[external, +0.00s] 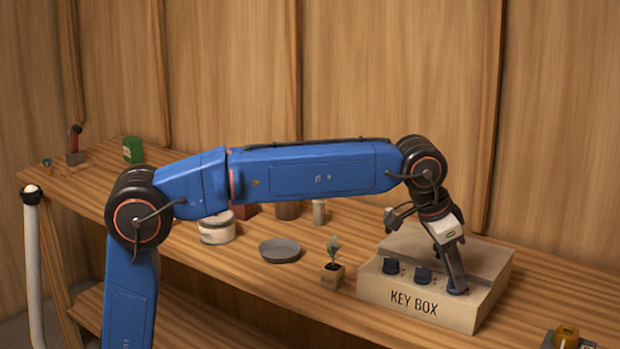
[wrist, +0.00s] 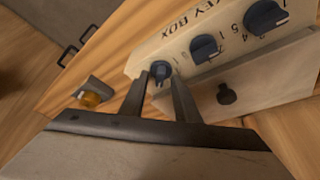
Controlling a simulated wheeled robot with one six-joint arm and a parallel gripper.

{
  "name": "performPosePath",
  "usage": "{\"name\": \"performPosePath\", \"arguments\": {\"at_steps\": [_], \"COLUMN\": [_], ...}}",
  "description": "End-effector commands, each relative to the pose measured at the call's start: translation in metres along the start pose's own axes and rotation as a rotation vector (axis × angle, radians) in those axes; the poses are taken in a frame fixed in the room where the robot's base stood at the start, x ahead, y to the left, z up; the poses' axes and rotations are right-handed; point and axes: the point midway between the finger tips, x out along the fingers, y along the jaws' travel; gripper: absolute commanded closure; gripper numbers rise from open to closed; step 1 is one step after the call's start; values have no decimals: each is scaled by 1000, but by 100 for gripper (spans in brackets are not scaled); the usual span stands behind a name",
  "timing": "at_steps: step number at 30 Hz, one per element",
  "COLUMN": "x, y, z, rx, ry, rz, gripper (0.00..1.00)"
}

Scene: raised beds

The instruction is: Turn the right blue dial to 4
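The key box (external: 400,299) is a pale box with a sloped top, lettered KEY BOX, standing on the wooden bench. It carries a row of three dark blue dials: the left dial (external: 391,266), the middle dial (external: 423,275) and the right dial (external: 458,290). My gripper (external: 456,284) reaches down over the right dial and partly hides it. In the wrist view, the right dial (wrist: 160,71) sits between my two fingertips (wrist: 160,78), which are apart on either side of it. I cannot make out the number it points to.
A small potted plant (external: 332,275) and a grey dish (external: 281,250) stand left of the box. A white container (external: 216,228) is farther left. A holder with a yellow-topped item (external: 567,338) is at the bench's right front. A dark knob (wrist: 227,94) shows on the box's other face.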

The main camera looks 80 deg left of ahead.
Motion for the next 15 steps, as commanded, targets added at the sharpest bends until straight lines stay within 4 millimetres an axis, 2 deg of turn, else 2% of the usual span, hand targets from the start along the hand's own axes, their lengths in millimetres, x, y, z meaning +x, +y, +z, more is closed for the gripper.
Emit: {"name": "performPosePath", "arguments": {"at_steps": [5,8,15], "x": [-3,-12,-56], "y": [0,0,0], "z": [0,-1,-1], "rx": [0,0,0], "ry": [1,3,4], "rz": [0,0,0], "gripper": [71,71,71]}}
